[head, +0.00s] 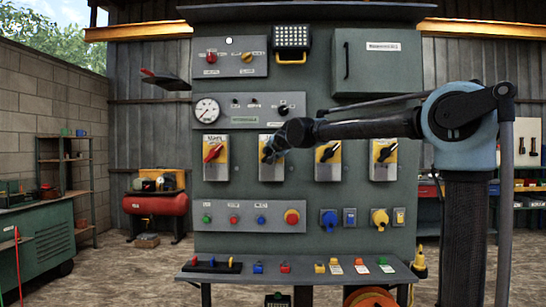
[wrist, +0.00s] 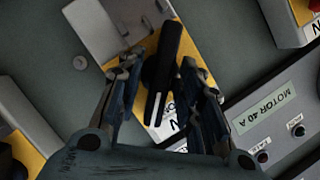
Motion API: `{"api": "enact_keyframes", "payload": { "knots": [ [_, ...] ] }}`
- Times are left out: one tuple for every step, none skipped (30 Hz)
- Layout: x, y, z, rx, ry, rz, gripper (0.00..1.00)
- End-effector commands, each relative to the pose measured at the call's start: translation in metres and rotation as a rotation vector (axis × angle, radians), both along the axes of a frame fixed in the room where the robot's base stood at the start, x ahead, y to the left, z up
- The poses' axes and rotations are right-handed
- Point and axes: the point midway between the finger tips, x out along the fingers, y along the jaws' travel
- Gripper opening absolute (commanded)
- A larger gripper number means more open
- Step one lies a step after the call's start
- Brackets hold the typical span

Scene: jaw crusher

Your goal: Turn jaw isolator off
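The second isolator from the left (head: 271,170) is a grey and yellow switch on the green panel, mostly covered by my gripper (head: 272,145) in the head view. In the wrist view its black handle (wrist: 165,65) stands tilted on a yellow plate. My gripper (wrist: 160,70) is open, with one finger on each side of the handle. I cannot tell whether either finger touches it. Part of an "N" shows beside the handle's lower end. I cannot read in the head view which isolator is the jaw's.
A red-handled isolator (head: 214,154) is to the left; black-handled isolators (head: 328,154) and (head: 384,152) are to the right. A gauge (head: 206,109) sits above, push buttons (head: 235,219) below. A "MOTOR 40 A" plate (wrist: 263,108) is close by in the wrist view. A shelf (head: 300,273) juts out below.

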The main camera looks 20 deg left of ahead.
Motion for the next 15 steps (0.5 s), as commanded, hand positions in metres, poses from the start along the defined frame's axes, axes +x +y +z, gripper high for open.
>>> {"api": "enact_keyframes", "payload": {
  "knots": [
    [-0.0001, 0.0, 0.0, 0.0, 0.0, 0.0, 0.16],
    [-0.0001, 0.0, 0.0, 0.0, 0.0, 0.0, 0.09],
    [-0.0001, 0.0, 0.0, 0.0, 0.0, 0.0, 0.0],
    [-0.0001, -0.0001, -0.0001, 0.0, 0.0, 0.0, 0.0],
    [-0.0001, -0.0001, -0.0002, 0.0, 0.0, 0.0, 0.0],
    [-0.0001, -0.0002, -0.0003, -0.001, 0.001, -0.001, 0.0],
    [-0.0002, -0.0003, -0.0003, -0.001, 0.001, -0.001, 0.0],
    [-0.0001, -0.0004, -0.0004, -0.001, 0.001, -0.001, 0.0],
    [-0.0001, -0.0005, -0.0004, -0.002, 0.001, -0.001, 0.0],
    [-0.0001, -0.0005, -0.0005, -0.003, 0.001, -0.001, 0.0],
    [-0.0001, -0.0005, -0.0005, -0.005, 0.0, -0.002, 0.0],
    [-0.0001, -0.0005, -0.0006, -0.011, -0.001, -0.001, 0.0],
    [-0.0001, -0.0005, -0.0006, -0.016, -0.002, -0.001, 0.0],
    [-0.0001, -0.0005, -0.0006, -0.022, -0.004, -0.001, 0.0],
    [-0.0002, -0.0003, -0.0006, -0.032, -0.007, -0.001, 0.0]
  ]
}}
